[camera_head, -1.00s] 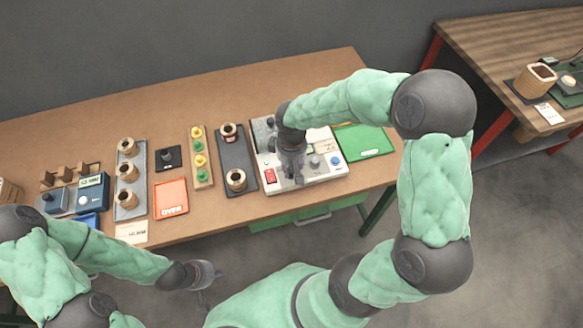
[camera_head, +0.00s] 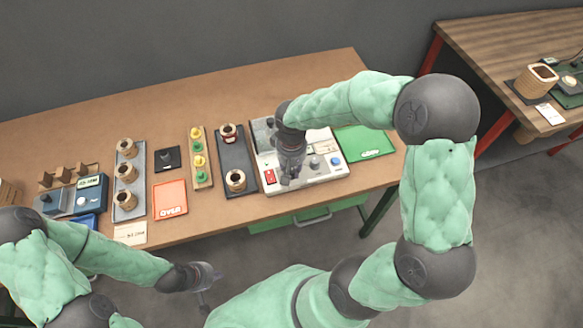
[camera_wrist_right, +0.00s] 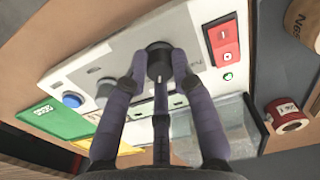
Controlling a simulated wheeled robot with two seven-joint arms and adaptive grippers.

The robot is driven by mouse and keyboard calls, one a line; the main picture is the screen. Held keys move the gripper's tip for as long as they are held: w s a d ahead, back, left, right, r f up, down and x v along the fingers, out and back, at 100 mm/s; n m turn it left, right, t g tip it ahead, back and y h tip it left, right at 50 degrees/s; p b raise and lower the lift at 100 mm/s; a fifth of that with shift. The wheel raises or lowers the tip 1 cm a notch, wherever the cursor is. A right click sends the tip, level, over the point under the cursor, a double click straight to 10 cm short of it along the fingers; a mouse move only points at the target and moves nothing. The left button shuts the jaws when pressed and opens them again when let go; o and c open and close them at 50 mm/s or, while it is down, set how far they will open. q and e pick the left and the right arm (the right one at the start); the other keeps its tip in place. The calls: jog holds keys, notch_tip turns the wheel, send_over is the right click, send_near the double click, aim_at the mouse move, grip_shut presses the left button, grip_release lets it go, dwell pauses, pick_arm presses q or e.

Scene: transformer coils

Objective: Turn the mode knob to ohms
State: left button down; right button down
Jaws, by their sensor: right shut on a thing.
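The test unit (camera_head: 325,177) is a light box near the table's right end, with its pale front panel also in the right wrist view (camera_wrist_right: 190,20). My right gripper (camera_head: 290,180) reaches down over this panel and hides part of it. In the right wrist view, the fingers of my right gripper (camera_wrist_right: 158,75) are shut around a dark round knob (camera_wrist_right: 158,50). I cannot read which mode the knob points to. My left gripper (camera_head: 207,279) hangs in front of the table, away from the unit; its finger opening is unclear.
The panel also carries a red switch (camera_head: 269,177), a grey knob (camera_head: 315,162) and a blue button (camera_head: 335,161). A green mat (camera_head: 365,144) lies right of the unit. A dark tray (camera_head: 235,150) with coils stands close on its left.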

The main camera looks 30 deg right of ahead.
aim_at(291, 170)
jog(key=c, duration=1)
grip_release()
jog(key=shift+c, duration=0.2)
notch_tip(291, 170, up, 12)
